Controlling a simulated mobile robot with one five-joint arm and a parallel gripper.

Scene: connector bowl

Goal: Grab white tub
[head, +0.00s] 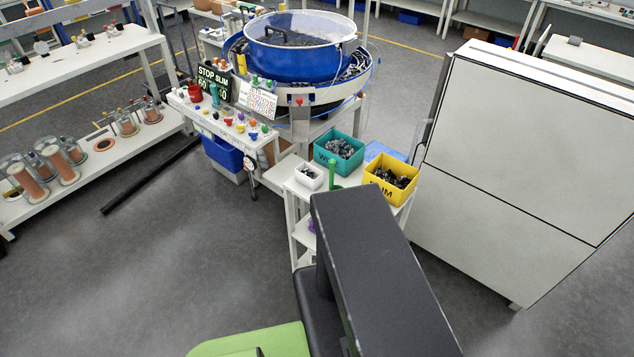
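A small white tub (309,175) with dark small parts in it stands on the front left part of a white side table (290,187). My black arm or column part reaches up from the bottom of the head view and ends close to the right of the tub, over the table's front. My gripper itself does not show. A narrow upright green piece (336,171) shows just right of the tub. I cannot tell what it belongs to.
A teal bin (339,142) and a yellow bin (391,170) of parts stand behind and right of the tub. A blue bowl feeder (302,58) rises behind. A large white cabinet (530,150) is at right. Grey floor (170,240) is clear at left.

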